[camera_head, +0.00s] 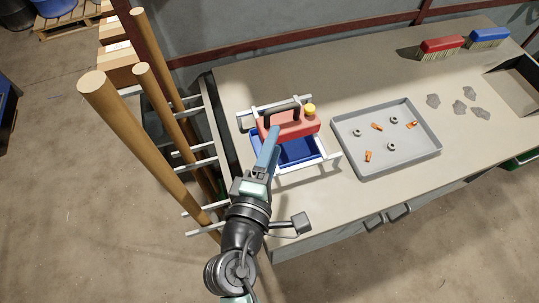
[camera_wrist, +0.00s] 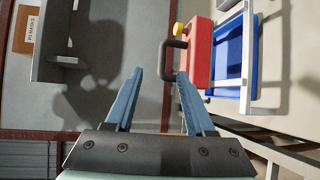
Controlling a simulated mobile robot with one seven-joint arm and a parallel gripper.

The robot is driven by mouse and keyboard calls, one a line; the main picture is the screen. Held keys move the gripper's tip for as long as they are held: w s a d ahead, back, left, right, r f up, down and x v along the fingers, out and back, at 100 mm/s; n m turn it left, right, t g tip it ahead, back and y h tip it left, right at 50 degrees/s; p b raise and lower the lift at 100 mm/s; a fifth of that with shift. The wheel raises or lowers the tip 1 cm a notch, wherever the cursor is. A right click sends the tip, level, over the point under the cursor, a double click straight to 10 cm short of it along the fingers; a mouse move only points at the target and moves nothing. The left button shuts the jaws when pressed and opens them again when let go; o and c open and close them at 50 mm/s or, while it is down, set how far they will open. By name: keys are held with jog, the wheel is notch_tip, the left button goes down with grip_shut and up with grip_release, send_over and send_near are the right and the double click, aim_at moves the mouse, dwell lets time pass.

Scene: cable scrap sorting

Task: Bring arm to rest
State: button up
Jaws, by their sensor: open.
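My gripper (camera_head: 269,150) extends over the left part of the bench, in front of a red container. In the wrist view its two blue fingers (camera_wrist: 160,73) stand apart with nothing held between them. The red container (camera_head: 292,125) has a yellow cap and a dark handle; it also shows in the wrist view (camera_wrist: 200,52), beyond the right fingertip. Its handle (camera_wrist: 170,62) appears close to that fingertip, and I cannot tell whether they touch. A blue bin (camera_head: 300,152) in a white frame lies by the red container, partly hidden by it and by my gripper.
A grey tray (camera_head: 352,165) with metal nuts and orange pieces is to the right on the bench (camera_head: 240,75). Grey scraps (camera_head: 458,107), a red brush (camera_head: 442,44) and a blue brush (camera_head: 489,36) are farther right. Tall wooden poles (camera_head: 125,135) stand in a rack at left.

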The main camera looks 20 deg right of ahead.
jog(key=w+a+r+m+t+y+p, duration=0.1)
jog(key=w+r+m+t, duration=0.15)
jog(key=r, duration=0.65)
jog(key=w+a+r+m+t, duration=0.1)
jog(key=w+a+r+m, duration=0.15)
jog(key=r, duration=0.55)
jog(key=w+a+r+m+t+y+p, duration=0.1)
jog(key=w+r+m+t, duration=0.15)
jog(key=r, duration=0.65)
jog(key=s+a+r+m+t+y, duration=0.1)
jog(key=s+r+t+y, duration=0.1)
jog(key=r, duration=0.7)
jog(key=s+a+r+m+t+y, duration=0.2)
jog(key=s+r+t, duration=0.1)
jog(key=r, duration=0.6)
jog(key=s+a+r+m+t+y+p, duration=0.1)
jog(key=s+r, duration=0.3)
jog(key=r, duration=0.5)
jog(key=shift+s+a+r+m+t+y, duration=0.3)
jog(key=shift+s+a+m+t+y, duration=0.1)
jog(key=shift+m+t+y, duration=0.35)
